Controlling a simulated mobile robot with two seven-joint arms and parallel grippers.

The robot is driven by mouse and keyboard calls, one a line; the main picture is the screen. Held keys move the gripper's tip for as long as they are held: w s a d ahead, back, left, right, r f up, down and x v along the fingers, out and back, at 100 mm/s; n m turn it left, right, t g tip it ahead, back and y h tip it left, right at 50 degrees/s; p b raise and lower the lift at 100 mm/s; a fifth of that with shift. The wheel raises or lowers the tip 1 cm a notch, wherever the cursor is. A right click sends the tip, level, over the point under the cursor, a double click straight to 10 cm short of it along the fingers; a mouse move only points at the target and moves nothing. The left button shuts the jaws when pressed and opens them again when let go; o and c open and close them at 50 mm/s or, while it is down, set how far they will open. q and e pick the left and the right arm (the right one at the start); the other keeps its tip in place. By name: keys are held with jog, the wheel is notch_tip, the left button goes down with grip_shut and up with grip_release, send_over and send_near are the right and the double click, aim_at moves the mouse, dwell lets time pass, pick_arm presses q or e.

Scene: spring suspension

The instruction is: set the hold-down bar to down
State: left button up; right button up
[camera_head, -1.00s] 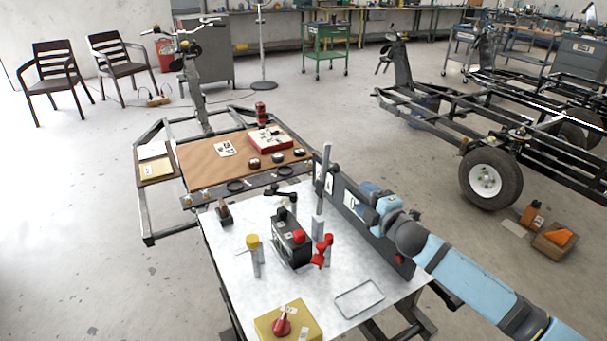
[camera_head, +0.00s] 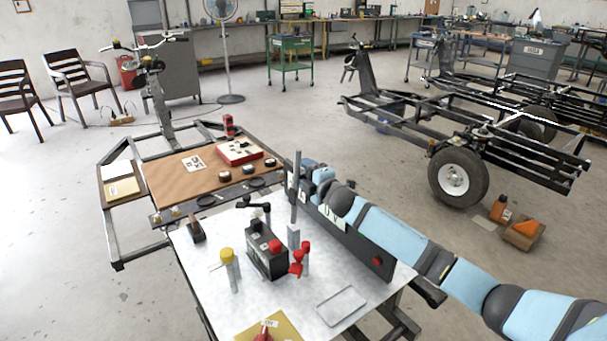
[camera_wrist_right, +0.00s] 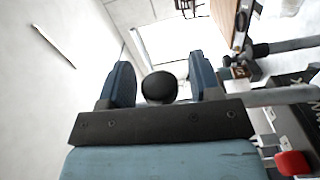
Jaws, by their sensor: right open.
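An upright grey bar (camera_head: 297,190), which looks like the hold-down bar, stands on a pale post on the white worktable (camera_head: 330,270). My right gripper (camera_head: 307,168) is close beside the bar's upper part, on its far right side. In the wrist view the gripper (camera_wrist_right: 160,85) is open, with a black round knob (camera_wrist_right: 160,88) showing between its blue fingers. I cannot tell whether they touch it. The knob's link to the bar is unclear. My left gripper is not in view.
A black labelled panel (camera_head: 350,238) stands beneath my right arm. A black block with a red cap (camera_head: 267,258), a red clamp (camera_head: 298,262) and a yellow-capped post (camera_head: 229,268) stand near the bar. A wooden board (camera_head: 185,175) lies behind.

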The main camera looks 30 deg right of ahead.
jog(key=shift+w+a, duration=0.1)
jog(key=shift+w, duration=0.45)
grip_shut()
jog(key=shift+a, duration=0.1)
